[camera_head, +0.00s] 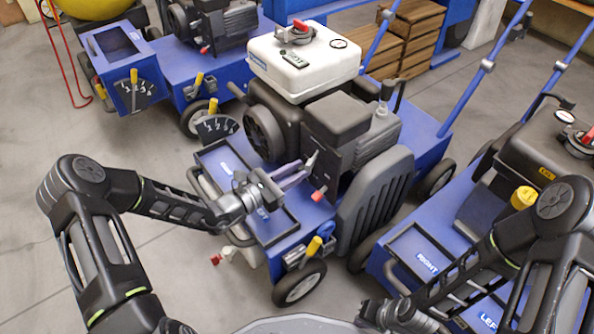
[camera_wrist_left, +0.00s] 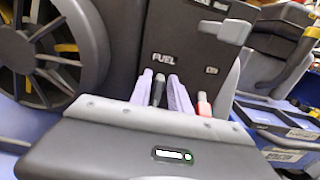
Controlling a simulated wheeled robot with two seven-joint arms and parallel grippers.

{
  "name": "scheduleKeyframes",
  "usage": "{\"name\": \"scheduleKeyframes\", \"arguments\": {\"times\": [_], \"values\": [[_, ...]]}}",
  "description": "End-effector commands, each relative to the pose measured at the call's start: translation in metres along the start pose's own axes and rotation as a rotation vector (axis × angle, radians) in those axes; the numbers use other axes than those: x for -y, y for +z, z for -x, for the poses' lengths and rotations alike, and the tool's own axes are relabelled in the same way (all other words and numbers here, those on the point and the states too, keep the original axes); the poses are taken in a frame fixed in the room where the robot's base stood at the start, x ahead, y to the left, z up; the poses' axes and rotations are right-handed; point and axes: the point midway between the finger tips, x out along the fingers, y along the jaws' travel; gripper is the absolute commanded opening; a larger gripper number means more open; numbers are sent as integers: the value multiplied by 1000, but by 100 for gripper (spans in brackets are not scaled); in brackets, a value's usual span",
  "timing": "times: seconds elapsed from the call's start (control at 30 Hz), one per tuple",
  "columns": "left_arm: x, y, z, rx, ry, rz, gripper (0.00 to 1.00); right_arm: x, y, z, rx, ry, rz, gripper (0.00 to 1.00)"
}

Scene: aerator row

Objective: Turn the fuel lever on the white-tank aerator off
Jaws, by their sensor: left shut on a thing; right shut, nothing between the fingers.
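The white-tank aerator stands mid-view in the head view, with its white tank (camera_head: 270,62) on top and a dark engine panel (camera_head: 334,143) below. My left gripper (camera_head: 300,172) reaches to that panel. In the left wrist view my left gripper (camera_wrist_left: 166,92) is shut on the dark fuel lever (camera_wrist_left: 159,88), below the word FUEL. The fingers stand on either side of the lever; its lower part is hidden. A red-tipped control (camera_wrist_left: 204,105) is just right of the fingers. My right gripper (camera_head: 376,314) is shut and empty at the bottom of the head view, away from this aerator.
A grey lever (camera_wrist_left: 226,32) juts out at the panel's upper right. A recoil housing (camera_wrist_left: 48,50) is close on the left. Another blue aerator (camera_head: 415,262) stands at right, another (camera_head: 185,72) behind left. Open floor (camera_head: 60,240) lies at left.

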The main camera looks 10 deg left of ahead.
Motion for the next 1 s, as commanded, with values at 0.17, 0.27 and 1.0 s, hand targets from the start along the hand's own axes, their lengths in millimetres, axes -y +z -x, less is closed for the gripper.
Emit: {"name": "scheduleKeyframes", "arguments": {"times": [0.17, 0.27, 1.0], "values": [[0, 0, 0, 0, 0, 5, 0, 0, 0, 1, 0, 0, 0, 0], [0, 1, 0, 0, 0, 17, 0, 1, 0, 3, 0, 0, 0, 0], [-7, 1, 0, -2, 1, 499, 0, 18, 4, 58, 25, 1, 3, 0]]}}
